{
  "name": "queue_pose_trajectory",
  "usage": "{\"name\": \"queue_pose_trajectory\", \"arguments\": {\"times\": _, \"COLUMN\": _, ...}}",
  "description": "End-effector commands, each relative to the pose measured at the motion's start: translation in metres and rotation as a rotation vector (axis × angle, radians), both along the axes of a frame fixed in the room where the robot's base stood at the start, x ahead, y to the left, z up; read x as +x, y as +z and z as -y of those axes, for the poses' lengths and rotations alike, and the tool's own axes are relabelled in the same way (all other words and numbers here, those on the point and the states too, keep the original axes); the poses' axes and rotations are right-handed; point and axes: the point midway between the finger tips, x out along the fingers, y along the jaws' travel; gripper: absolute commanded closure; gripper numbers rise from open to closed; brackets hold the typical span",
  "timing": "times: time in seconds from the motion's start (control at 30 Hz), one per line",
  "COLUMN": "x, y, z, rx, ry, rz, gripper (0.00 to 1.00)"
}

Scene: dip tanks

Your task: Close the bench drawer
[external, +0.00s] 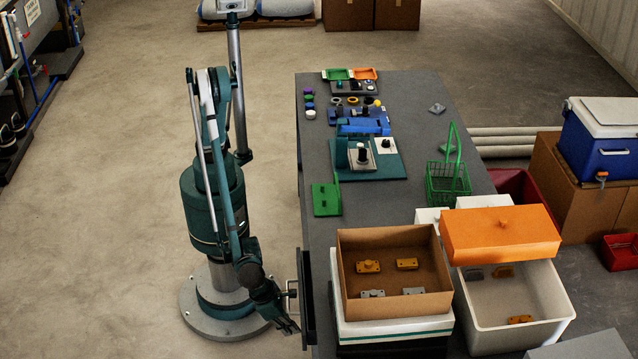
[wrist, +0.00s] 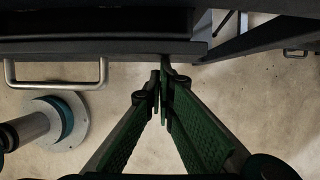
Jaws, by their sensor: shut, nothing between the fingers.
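The bench drawer (external: 307,300) is at the near left side of the dark bench (external: 380,105). Its dark front stands out to the left of the bench edge, so it is partly open. A silver bar handle (external: 291,288) is on its front; the handle also shows in the wrist view (wrist: 55,84), left of the fingers. My gripper (external: 294,329) is low beside the drawer front, toward the near end. In the wrist view my gripper (wrist: 160,78) has its fingertips together and empty, close to the drawer front (wrist: 110,50). I cannot tell whether they touch it.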

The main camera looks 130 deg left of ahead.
Motion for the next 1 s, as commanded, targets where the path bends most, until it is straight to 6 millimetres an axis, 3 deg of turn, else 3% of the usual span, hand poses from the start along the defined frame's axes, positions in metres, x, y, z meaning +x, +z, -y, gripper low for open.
{"name": "queue_pose_trajectory", "arguments": {"times": 0.1, "x": 0.016, "y": 0.0, "z": -0.017, "rx": -0.001, "ry": 0.003, "rz": 0.001, "gripper": 1.0}}
{"name": "queue_pose_trajectory", "arguments": {"times": 0.33, "x": 0.032, "y": 0.0, "z": -0.032, "rx": 0.0, "ry": 0.0, "rz": 0.0, "gripper": 1.0}}
{"name": "queue_pose_trajectory", "arguments": {"times": 1.0, "x": 0.036, "y": 0.001, "z": -0.037, "rx": 0.004, "ry": 0.004, "rz": 0.005, "gripper": 1.0}}
